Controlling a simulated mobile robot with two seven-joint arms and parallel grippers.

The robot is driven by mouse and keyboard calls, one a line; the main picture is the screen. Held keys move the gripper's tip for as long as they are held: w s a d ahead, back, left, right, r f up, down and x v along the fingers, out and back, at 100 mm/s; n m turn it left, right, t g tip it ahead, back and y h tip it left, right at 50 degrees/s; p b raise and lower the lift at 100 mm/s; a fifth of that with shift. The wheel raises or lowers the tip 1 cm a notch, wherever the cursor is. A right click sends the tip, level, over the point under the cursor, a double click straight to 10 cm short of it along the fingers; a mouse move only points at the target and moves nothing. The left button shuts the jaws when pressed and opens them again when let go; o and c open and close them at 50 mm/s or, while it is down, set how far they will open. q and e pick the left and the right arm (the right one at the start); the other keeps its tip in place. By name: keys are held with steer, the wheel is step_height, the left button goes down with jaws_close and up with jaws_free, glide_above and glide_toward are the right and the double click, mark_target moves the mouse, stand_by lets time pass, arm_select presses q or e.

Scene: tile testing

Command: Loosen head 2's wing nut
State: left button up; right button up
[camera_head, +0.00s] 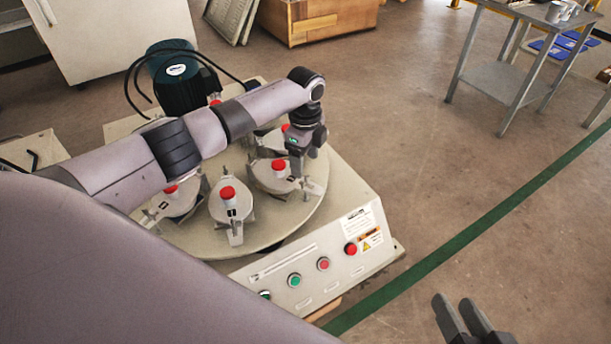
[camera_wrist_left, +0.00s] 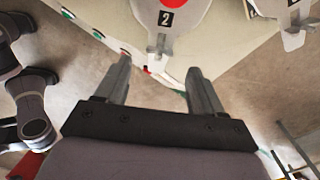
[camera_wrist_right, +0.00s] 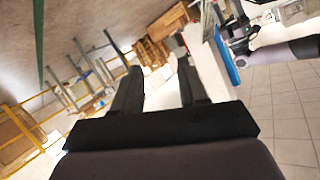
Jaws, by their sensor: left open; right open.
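Head 2 (camera_wrist_left: 182,26), a pale rounded plate with a red cap and a black "2" label (camera_wrist_left: 166,18), shows at the top of the left wrist view. A small metal fitting with the wing nut (camera_wrist_left: 158,44) sits at its pointed end. In the head view this head (camera_head: 268,180) is at the right of the round table. My left gripper (camera_head: 297,168) is open above its outer end. Its fingertips (camera_wrist_left: 160,66) appear either side of the fitting, with nothing held. My right gripper (camera_head: 454,300) is open and empty, away from the machine over the floor.
Other red-capped heads (camera_head: 231,203) stand around the round table (camera_head: 262,236). The control panel (camera_head: 310,268) with buttons is in front; a dark green motor (camera_head: 180,80) is behind. A metal side table (camera_head: 510,75) stands back right.

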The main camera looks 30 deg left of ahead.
mark_target(306, 178)
arm_select(q)
step_height(306, 178, down, 5)
steer(key=shift+r+b, duration=0.2)
steer(key=shift+b, duration=0.75)
steer(key=shift+f, duration=0.65)
arm_select(e)
steer(key=shift+s+d+n+t+h, duration=0.1)
steer(key=shift+d+n+t+h, duration=0.3)
steer(key=shift+d, duration=0.3)
arm_select(q)
steer(key=c, duration=1.1)
